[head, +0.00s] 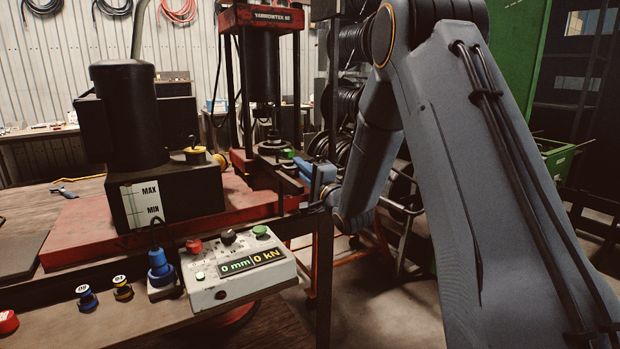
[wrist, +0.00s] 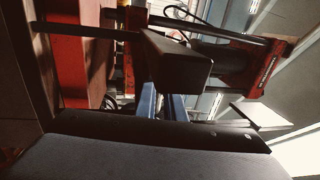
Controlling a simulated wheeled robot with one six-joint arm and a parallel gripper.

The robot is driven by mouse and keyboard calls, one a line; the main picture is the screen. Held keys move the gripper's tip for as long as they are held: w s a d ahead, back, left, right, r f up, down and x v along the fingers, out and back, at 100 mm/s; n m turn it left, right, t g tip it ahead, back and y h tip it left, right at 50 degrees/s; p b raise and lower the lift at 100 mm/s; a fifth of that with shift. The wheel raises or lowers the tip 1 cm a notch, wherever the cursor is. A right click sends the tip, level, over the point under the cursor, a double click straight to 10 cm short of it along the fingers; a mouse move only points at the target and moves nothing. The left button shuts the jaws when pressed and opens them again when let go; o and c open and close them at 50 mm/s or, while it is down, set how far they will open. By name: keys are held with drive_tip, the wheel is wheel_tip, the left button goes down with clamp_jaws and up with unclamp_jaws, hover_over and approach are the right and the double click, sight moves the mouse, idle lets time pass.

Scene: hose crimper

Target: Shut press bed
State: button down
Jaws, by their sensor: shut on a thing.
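The press (head: 268,17) has a red frame with a dark vertical cylinder and stands at the back centre of the head view. Its bed (head: 272,149) is a dark plate low between the posts, partly hidden by my gripper and small parts. A dark bar with a block-like end (head: 290,182) juts from it toward the front right. The block also shows large in the wrist view (wrist: 178,62). My gripper (head: 308,168) has blue fingers, which show below the block in the wrist view (wrist: 162,104). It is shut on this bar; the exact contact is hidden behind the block.
A control box (head: 240,269) reading 0 mm and 0 kN sits at the bench front. A dark pump unit (head: 165,185) stands left of the press on a red base. Cable reels (head: 355,100) stand behind my arm.

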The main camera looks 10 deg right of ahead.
drive_tip(key=shift+w, duration=0.3)
drive_tip(key=c, duration=1.8)
unclamp_jaws()
drive_tip(key=shift+c, duration=0.2)
drive_tip(key=b+v, duration=0.1)
drive_tip(key=v, duration=0.6)
drive_tip(key=shift+s+b, duration=0.3)
drive_tip(key=shift+s, duration=0.05)
drive_tip(key=shift+f, duration=0.15)
